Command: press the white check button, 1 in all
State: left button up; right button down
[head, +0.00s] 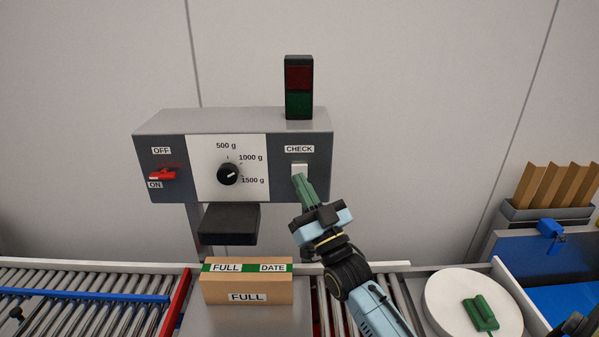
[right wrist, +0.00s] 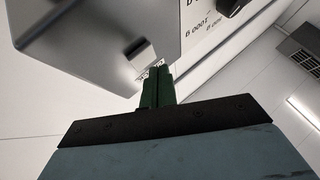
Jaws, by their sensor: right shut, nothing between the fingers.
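The white check button (head: 299,169) is on the right of the grey control box's front, under the CHECK label (head: 299,149). My right gripper (head: 300,178) is shut and empty, with its green fingertips at the button's lower edge in the head view. In the right wrist view the shut fingers (right wrist: 157,84) point up at the box by the label, and the button itself is mostly hidden behind them. I cannot tell whether the tips touch the button or whether it is pushed in. My left gripper is not seen.
The control box (head: 225,115) also bears a red switch (head: 163,174), a black dial (head: 228,174) and a dark red-green lamp (head: 299,88). Below it a carton marked FULL (head: 247,285) stands between roller conveyors (head: 75,290). A white round plate (head: 440,305) holds a green object (head: 481,313).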

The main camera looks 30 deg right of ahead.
dwell(0.3)
jog(key=shift+w+d, duration=0.25)
jog(key=shift+w, duration=0.1)
jog(key=shift+w+d, duration=0.25)
jog(key=shift+w, duration=0.15)
dwell(0.7)
jog(key=shift+s, duration=0.1)
jog(key=shift+s+a, duration=0.5)
jog(key=shift+s, duration=0.15)
jog(key=s+a, duration=0.1)
jog(key=s+p, duration=0.1)
jog(key=s, duration=0.1)
jog(key=s+a+p, duration=0.1)
jog(key=shift+s+a, duration=0.15)
jog(key=shift+a, duration=0.15)
